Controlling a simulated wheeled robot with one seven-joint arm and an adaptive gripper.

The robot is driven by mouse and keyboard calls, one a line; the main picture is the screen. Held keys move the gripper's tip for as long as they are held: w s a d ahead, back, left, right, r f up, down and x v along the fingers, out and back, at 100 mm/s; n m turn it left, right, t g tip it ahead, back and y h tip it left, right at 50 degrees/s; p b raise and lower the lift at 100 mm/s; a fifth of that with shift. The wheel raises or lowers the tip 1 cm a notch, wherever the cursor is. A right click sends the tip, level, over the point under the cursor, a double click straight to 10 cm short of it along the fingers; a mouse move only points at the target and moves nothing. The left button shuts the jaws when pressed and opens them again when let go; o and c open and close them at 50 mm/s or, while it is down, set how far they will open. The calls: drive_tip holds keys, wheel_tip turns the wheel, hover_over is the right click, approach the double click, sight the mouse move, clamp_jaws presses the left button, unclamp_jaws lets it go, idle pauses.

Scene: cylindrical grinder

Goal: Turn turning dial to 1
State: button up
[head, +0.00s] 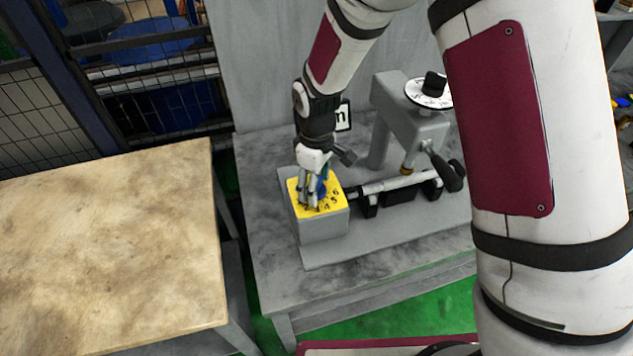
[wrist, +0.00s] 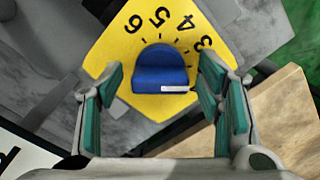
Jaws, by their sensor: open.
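The turning dial is a blue knob (wrist: 160,70) on a yellow plate (wrist: 122,47) with black numbers; 6, 5, 4 and 3 show in the wrist view. A white mark lies on the knob's near face. In the head view the yellow plate (head: 335,203) tops a grey box, and the blue knob (head: 322,188) is partly hidden by my gripper. My gripper (head: 312,205) points down over the plate. The number 1 is not visible in the wrist view.
The grey box belongs to a grinder (head: 410,120) with a white round dial (head: 430,92) and a black-handled lever (head: 445,168), right of my gripper. It stands on a grey table (head: 270,245). A bare wooden-topped table (head: 110,240) is at left, with a mesh fence behind.

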drive_tip(key=c, duration=1.1)
drive_tip(key=shift+m, duration=0.3)
drive_tip(key=shift+s+m+p, duration=0.1)
drive_tip(key=shift+m+p, duration=0.25)
drive_tip(key=shift+m, duration=2.25)
drive_tip(key=o, duration=1.1)
